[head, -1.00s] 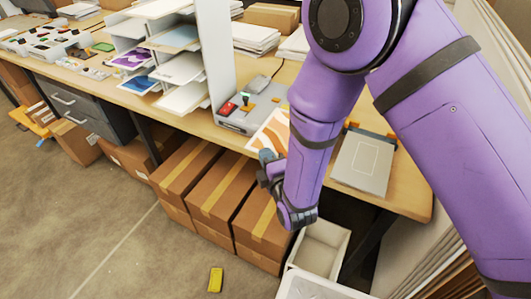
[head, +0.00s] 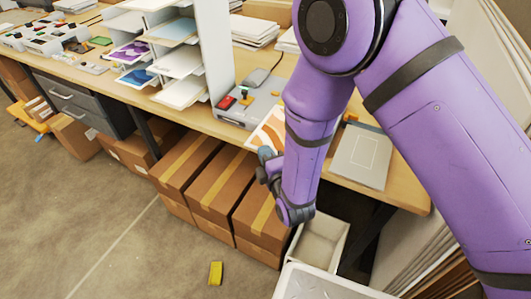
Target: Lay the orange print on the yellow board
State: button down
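The orange print (head: 267,130), white with orange wavy shapes, shows in the head view at the front edge of the table, left of my forearm. My arm hides its right part. My gripper (head: 266,160) is at the print's lower edge, low in front of the table. It is small and partly turned away, so I cannot tell whether its fingers are open or shut on the print. I cannot make out a yellow board. A flat grey board (head: 361,156) with a pale outlined rectangle lies on the table right of my arm.
A grey machine (head: 250,113) with red and green parts stands left of the print. White shelves (head: 180,65) with prints stand further left. Cardboard boxes (head: 215,195) and a white bin (head: 319,245) are below the table. A small yellow object (head: 215,273) lies on open floor.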

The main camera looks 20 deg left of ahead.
jog(key=shift+f, duration=0.15)
jog(key=c, duration=1.3)
grip_release()
jog(key=shift+o, duration=0.2)
